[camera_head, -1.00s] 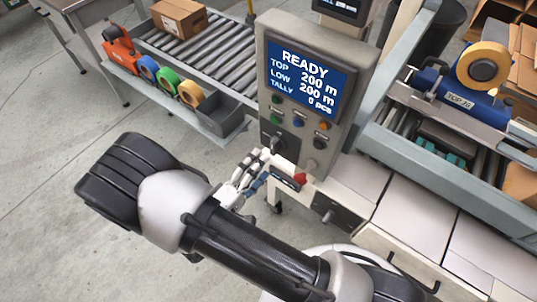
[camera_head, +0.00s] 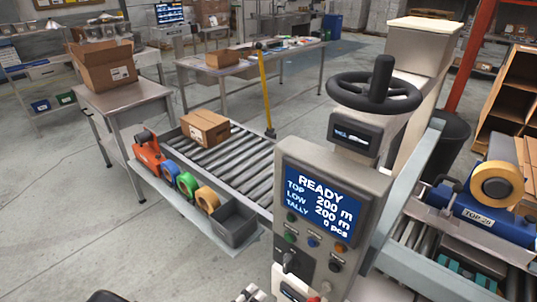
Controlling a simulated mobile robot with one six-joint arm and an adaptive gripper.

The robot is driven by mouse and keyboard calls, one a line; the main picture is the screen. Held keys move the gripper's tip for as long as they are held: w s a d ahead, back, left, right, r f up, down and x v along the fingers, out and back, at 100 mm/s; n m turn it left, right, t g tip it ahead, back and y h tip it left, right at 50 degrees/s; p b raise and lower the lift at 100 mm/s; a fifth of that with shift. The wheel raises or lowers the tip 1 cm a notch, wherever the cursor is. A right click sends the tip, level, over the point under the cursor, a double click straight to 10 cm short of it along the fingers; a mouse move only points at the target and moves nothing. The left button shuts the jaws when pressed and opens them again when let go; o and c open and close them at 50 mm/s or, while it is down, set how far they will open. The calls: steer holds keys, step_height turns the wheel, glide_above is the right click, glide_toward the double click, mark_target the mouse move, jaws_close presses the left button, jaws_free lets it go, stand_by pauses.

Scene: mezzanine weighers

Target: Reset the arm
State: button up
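Only a small part of my gripper (camera_head: 252,292) shows at the bottom edge, just left of the lower end of the control panel (camera_head: 318,165). Most of the gripper and nearly all of my arm are below the picture, so I cannot tell whether it is open or shut. The panel's blue screen (camera_head: 318,207) reads READY, TOP 200 m, LOW 200 m, TALLY 0 pcs. Buttons and a dark switch sit below the screen.
A roller conveyor (camera_head: 235,155) with a cardboard box (camera_head: 205,128) runs behind the panel. A shelf beside it holds tape rolls and a grey bin (camera_head: 235,222). A black handwheel (camera_head: 375,92) rises above the panel. Open floor (camera_head: 90,220) lies to the left.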

steer(key=s+d+r+m+g, duration=0.2)
steer(key=d+r+m+g, duration=0.5)
steer(key=d+r+g, duration=0.6)
steer(key=s+d+r+m+t+y, duration=0.3)
steer(key=s+d+r+y, duration=0.3)
steer(key=s+r+y, duration=0.2)
steer(key=shift+d+r+t+y, duration=0.25)
steer(key=shift+r+t+y, duration=0.05)
steer(key=shift+r+y, duration=1.1)
steer(key=shift+f, duration=0.15)
steer(key=shift+c, duration=0.2)
